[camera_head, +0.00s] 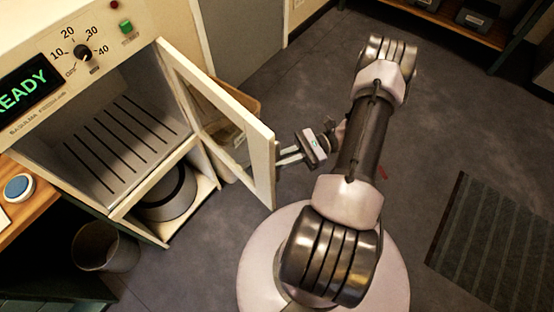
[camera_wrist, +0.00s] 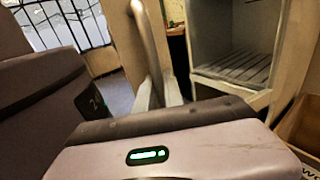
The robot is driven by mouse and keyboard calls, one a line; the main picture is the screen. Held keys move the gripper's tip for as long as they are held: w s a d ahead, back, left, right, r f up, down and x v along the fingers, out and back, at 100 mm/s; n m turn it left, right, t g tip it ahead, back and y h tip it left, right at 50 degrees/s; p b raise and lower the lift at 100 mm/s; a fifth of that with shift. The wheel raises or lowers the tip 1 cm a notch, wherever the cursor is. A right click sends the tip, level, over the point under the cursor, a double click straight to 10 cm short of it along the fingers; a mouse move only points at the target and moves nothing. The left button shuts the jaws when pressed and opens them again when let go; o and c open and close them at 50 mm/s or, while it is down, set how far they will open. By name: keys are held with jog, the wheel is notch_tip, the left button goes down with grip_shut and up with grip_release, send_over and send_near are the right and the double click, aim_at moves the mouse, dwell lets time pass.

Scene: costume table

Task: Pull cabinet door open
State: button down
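The cabinet door (camera_head: 262,163) is a pale frame with a clear pane. It stands swung well out from the cabinet (camera_head: 45,112), whose front is open and shows a slatted shelf inside. My gripper (camera_head: 281,156) is at the outer side of the door, by its free edge, with two pale fingers pointing at it. In the wrist view, the fingers of my gripper (camera_wrist: 158,92) are beside a pale curved bar (camera_wrist: 147,40), which looks like the door handle. I cannot tell whether they are closed on it. The slatted cabinet interior (camera_wrist: 235,65) shows at the right.
A control panel with a READY display (camera_head: 28,82) and a dial (camera_head: 84,53) is above the opening. A round drum (camera_head: 168,195) sits in the lower compartment. A bin (camera_head: 105,246) stands on the floor at left. A striped mat (camera_head: 495,240) lies right; the floor around it is clear.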

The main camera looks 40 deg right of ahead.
jog(key=c, duration=1.5)
grip_release()
jog(key=shift+o, duration=0.2)
jog(key=p+v, duration=0.1)
jog(key=v, duration=1.6)
jog(key=shift+d, duration=0.2)
jog(key=shift+s, duration=0.1)
